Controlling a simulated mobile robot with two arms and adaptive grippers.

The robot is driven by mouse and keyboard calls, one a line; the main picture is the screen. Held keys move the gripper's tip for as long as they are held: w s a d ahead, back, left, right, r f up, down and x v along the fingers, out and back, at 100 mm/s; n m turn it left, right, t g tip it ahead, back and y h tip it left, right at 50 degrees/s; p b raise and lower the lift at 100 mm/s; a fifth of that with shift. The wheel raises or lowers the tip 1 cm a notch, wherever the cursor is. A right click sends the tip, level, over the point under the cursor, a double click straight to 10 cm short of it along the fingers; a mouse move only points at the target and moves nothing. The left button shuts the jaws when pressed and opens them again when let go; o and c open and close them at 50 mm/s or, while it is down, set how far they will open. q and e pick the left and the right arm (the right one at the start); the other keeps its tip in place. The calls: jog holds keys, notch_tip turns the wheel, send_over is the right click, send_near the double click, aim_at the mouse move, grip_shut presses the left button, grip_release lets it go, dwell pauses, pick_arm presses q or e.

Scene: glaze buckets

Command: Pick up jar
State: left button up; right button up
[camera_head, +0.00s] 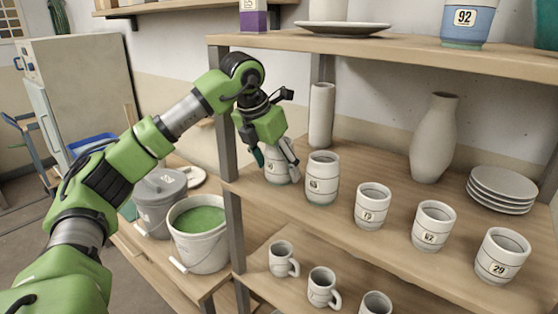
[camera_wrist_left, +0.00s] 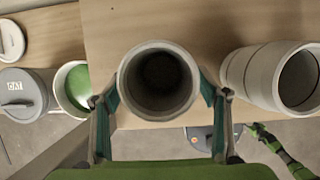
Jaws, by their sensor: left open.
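My left gripper (camera_head: 274,156) reaches over the left end of the middle shelf. Its open fingers stand on either side of a pale grey jar (camera_head: 278,174), whose number label is partly hidden. In the left wrist view, this open-topped jar (camera_wrist_left: 158,82) is upright and looks empty, between the fingers of the left gripper (camera_wrist_left: 157,98). Whether the fingers touch its wall is unclear. A similar jar labelled 65 (camera_head: 322,182) stands just to its right and also shows in the left wrist view (camera_wrist_left: 262,76). My right gripper is out of view.
More numbered jars (camera_head: 434,226) continue rightward along the shelf. Behind are a tall cylinder (camera_head: 321,115), a vase (camera_head: 434,140) and stacked plates (camera_head: 501,188). A shelf post (camera_head: 226,130) stands close left of the gripper. A green glaze bucket (camera_head: 201,240) and mugs (camera_head: 282,260) are lower.

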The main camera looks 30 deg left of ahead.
aim_at(284, 163)
pick_arm(q)
jog(key=w, duration=0.1)
jog(key=w+p, duration=0.1)
jog(key=w, duration=0.1)
jog(key=shift+d+f, duration=0.2)
jog(key=shift+f, duration=0.35)
jog(key=shift+a, duration=0.1)
jog(key=c, duration=1.5)
jog(key=shift+o, duration=0.2)
jog(key=shift+r, duration=0.2)
